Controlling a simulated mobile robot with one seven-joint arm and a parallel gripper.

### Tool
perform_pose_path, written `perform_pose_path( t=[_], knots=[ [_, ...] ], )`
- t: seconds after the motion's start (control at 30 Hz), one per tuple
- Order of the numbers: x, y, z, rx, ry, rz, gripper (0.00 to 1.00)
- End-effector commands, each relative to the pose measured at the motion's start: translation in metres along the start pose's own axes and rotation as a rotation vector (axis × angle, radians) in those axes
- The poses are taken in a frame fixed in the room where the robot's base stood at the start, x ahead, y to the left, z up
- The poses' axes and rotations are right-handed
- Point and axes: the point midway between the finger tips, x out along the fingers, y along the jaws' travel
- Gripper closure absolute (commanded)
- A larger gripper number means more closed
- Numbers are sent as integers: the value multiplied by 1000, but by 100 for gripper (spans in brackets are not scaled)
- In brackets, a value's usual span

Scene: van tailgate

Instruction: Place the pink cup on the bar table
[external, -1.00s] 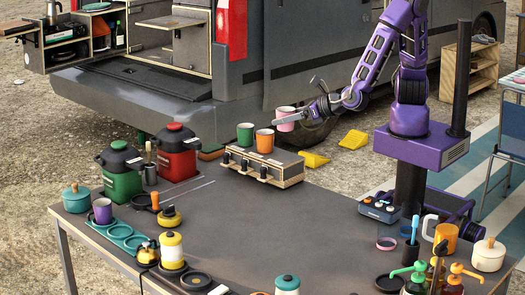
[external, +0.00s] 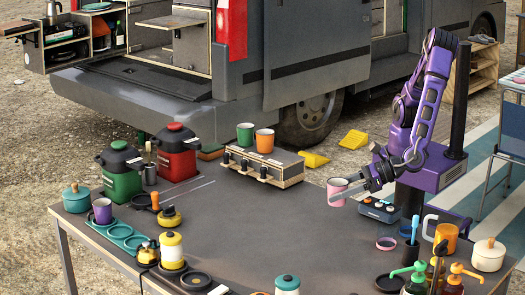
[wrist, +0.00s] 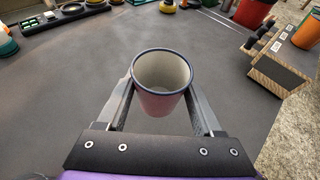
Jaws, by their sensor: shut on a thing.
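The pink cup (external: 337,190) is upright between the fingers of my gripper (external: 348,192), which is shut on it. In the wrist view the pink cup (wrist: 161,82) shows its dark rim and pale, empty inside, with a finger on each side. The cup is over the right part of the grey bar table (external: 255,220). I cannot tell for certain whether its base touches the table top or hangs just above it.
A wooden-sided box (external: 262,168) bearing a green cup (external: 245,133) and an orange cup (external: 264,140) stands at the back edge. A control box (external: 380,209) and a pink ring (external: 386,243) lie right of the pink cup. The table's middle is clear.

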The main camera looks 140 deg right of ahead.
Motion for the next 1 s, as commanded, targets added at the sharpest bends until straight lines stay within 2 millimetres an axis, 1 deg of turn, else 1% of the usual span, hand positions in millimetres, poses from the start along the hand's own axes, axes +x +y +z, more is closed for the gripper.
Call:
perform_pose_path(
  t=[0.03, 0.1, 0.27, 0.5, 0.57, 0.77, 0.9, 0.93, 1.0],
  knots=[
    [5, 0, -12, -3, -2, -1, 89],
    [9, 0, -20, -1, -1, -1, 89],
    [13, 0, -30, 2, -1, -1, 89],
    [26, 0, -59, -1, -1, -1, 89],
    [27, 0, -62, 1, -1, -1, 89],
    [26, 0, -61, 3, 0, -1, 89],
    [28, -1, -65, 2, 0, -1, 89],
    [28, 0, -65, 2, 0, -1, 30],
    [28, 0, -64, 2, 0, -1, 18]
  ],
)
